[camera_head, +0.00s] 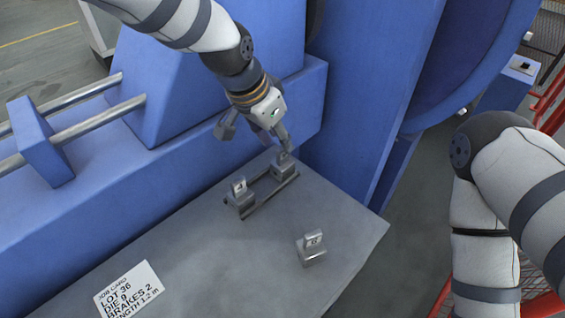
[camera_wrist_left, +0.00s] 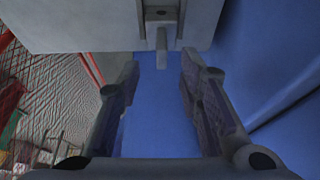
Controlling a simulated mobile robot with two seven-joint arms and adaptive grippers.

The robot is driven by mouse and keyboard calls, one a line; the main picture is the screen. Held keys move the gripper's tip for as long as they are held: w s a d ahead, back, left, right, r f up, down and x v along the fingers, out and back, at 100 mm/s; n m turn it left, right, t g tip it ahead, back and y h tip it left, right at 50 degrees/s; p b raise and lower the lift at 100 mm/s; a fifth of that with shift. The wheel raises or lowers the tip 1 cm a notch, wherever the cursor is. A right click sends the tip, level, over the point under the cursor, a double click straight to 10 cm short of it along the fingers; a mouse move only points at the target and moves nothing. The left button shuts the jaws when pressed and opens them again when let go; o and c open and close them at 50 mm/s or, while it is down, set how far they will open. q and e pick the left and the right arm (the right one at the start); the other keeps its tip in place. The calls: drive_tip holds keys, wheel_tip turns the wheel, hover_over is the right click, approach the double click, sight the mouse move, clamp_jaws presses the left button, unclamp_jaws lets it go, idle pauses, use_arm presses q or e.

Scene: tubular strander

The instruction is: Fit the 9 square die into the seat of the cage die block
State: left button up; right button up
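My left gripper (camera_head: 258,139) is open above the back of the grey table, one finger close to the rear grey block with an upright tab (camera_head: 283,169). In the left wrist view my left gripper (camera_wrist_left: 160,62) has its fingers apart, and a grey tab (camera_wrist_left: 162,40) shows between or just beyond their tips; contact is unclear. A second tabbed block with a small label (camera_head: 240,196) stands at the rack's front end. A third labelled block (camera_head: 312,249) stands alone at front right. The labels are too small to read, so I cannot tell which is the 9 square die. My right gripper is out of view.
A slotted rack (camera_head: 264,194) joins the two rear blocks. A job card (camera_head: 130,290) reading lot 36, die 9, brakes 2 lies on the grey table (camera_head: 215,265). Blue machine housing (camera_head: 95,205) borders the table behind. My right arm is at right.

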sight(282, 161)
use_arm(q)
drive_tip(key=x, duration=0.5)
drive_tip(key=shift+a+b, duration=0.1)
drive_tip(key=shift+b, duration=0.2)
clamp_jaws()
drive_tip(key=shift+r, duration=0.1)
